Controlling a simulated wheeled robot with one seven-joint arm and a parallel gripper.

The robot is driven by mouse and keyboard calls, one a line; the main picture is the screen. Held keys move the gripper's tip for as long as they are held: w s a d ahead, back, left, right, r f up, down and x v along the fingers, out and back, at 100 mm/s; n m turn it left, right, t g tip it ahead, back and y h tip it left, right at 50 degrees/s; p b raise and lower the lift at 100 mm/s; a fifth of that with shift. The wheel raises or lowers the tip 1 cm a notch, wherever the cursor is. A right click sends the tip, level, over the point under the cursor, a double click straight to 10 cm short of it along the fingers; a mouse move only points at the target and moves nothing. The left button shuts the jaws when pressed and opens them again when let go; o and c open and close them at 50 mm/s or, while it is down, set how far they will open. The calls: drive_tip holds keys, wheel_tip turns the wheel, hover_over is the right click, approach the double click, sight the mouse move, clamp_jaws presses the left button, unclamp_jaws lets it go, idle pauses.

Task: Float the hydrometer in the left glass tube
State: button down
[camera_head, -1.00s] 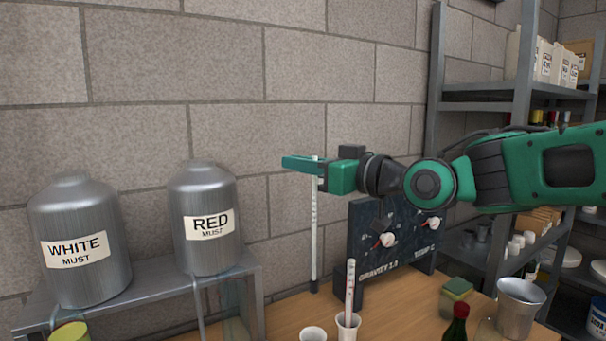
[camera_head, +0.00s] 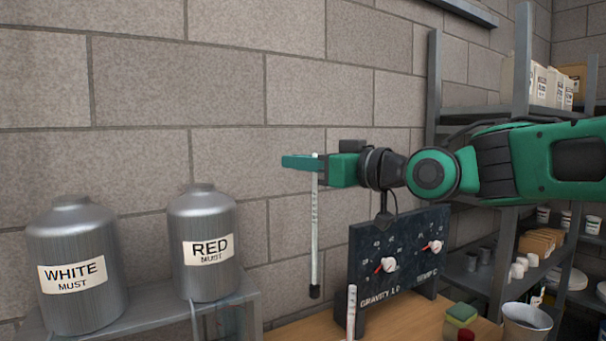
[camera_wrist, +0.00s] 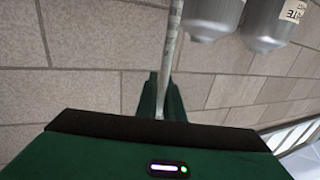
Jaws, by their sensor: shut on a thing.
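A slim white hydrometer (camera_head: 314,225) with a dark weighted bottom hangs upright in the head view. My gripper (camera_head: 314,163) is shut on it near its top and holds it in the air in front of the block wall. In the wrist view the hydrometer's pale stem (camera_wrist: 171,50) runs between the two green fingers of my gripper (camera_wrist: 162,98). No glass tube can be made out clearly now; the bench top where one might stand is mostly below the frame.
Steel cans marked WHITE MUST (camera_head: 73,270) and RED MUST (camera_head: 203,245) stand on a grey shelf at left.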

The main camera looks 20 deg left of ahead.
wheel_tip(320, 180, up, 10)
drive_tip(key=shift+r, duration=0.25)
idle(1.5)
idle(0.9)
